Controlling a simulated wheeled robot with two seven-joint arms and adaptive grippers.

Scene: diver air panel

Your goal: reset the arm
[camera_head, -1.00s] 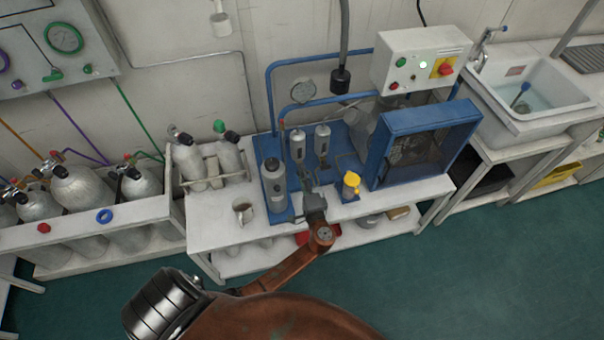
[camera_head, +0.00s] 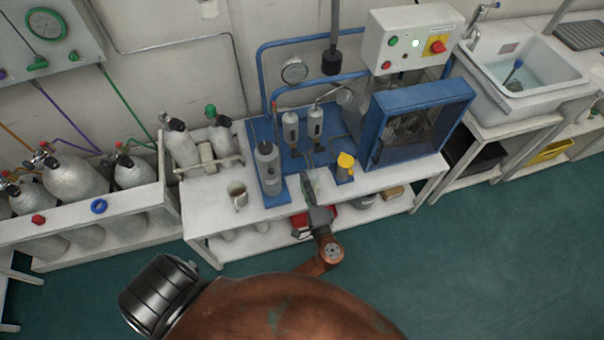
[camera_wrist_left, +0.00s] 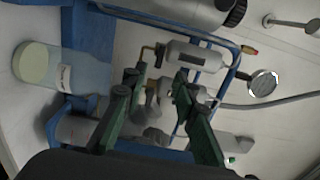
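My left arm (camera_head: 327,252) reaches forward to the front edge of the white bench (camera_head: 212,205). My left gripper (camera_head: 309,182) is over that edge, in front of the blue compressor frame (camera_head: 272,185). In the left wrist view the two green-padded fingers (camera_wrist_left: 156,80) stand apart with a gap between them. I see nothing held in the gap. Grey filter cylinders (camera_wrist_left: 190,56) show beyond the fingertips. My right gripper is in neither view.
A grey cylinder (camera_head: 268,165), a metal mug (camera_head: 238,196) and a yellow-topped fitting (camera_head: 345,166) are close to the gripper. A blue-framed box (camera_head: 374,135) stands to the right. Gas cylinders (camera_head: 75,178) are at left. Green floor (camera_head: 480,270) lies open at front right.

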